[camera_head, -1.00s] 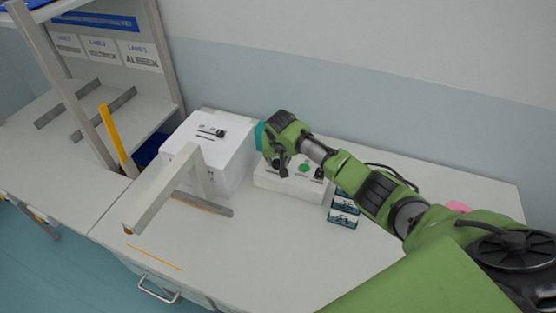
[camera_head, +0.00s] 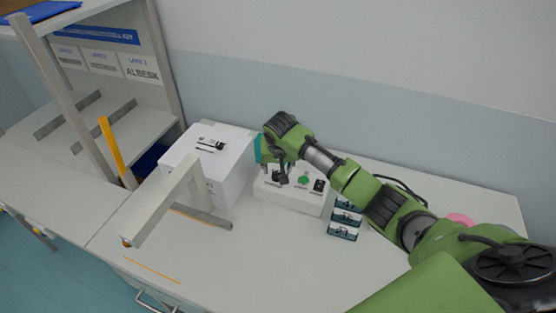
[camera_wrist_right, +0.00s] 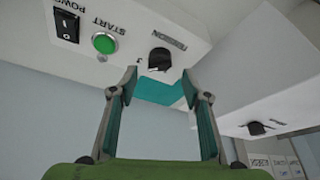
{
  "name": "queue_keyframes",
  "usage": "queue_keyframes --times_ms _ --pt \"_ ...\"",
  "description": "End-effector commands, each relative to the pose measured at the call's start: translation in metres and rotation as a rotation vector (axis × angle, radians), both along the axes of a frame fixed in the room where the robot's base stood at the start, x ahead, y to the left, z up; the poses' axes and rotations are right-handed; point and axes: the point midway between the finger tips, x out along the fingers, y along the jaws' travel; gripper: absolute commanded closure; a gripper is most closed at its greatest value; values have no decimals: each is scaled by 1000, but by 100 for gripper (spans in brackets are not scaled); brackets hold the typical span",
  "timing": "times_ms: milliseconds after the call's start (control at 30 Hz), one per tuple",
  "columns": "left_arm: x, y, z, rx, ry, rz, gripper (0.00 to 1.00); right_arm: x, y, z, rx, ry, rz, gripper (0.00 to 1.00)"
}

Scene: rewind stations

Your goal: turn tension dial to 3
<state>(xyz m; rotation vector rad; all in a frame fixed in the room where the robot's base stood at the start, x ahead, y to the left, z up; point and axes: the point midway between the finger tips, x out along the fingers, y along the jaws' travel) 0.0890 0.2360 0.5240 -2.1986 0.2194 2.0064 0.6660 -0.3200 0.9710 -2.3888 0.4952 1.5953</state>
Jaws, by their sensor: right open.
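The tension dial (camera_wrist_right: 160,60) is a black knob on the sloped face of a white control box (camera_head: 300,200). In the right wrist view it sits just ahead of my right gripper (camera_wrist_right: 165,82), roughly between its two fingertips and apart from them. My right gripper is open and empty. In the head view my right gripper (camera_head: 277,175) hangs over the left part of the control box and hides the dial there. The dial's pointer setting is not readable. My left gripper is not in view.
The box also carries a green START button (camera_wrist_right: 104,43) and a black power switch (camera_wrist_right: 67,25). A larger white box (camera_head: 235,160) with a black knob stands left. A grey bracket (camera_head: 160,210) stands in front. Several small teal boxes (camera_head: 343,226) stand right.

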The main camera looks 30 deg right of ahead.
Motion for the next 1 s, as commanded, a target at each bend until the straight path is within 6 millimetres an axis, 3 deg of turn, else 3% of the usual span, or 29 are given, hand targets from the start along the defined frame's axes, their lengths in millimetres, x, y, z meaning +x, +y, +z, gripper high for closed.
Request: queue_keyframes --times_ms 200,400,1000 --pt "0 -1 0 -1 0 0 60 -16 6 41 0 -3 0 56" --pt "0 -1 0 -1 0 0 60 -23 10 62 0 -1 0 56" --pt "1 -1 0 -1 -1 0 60 -25 11 66 0 0 -1 56"
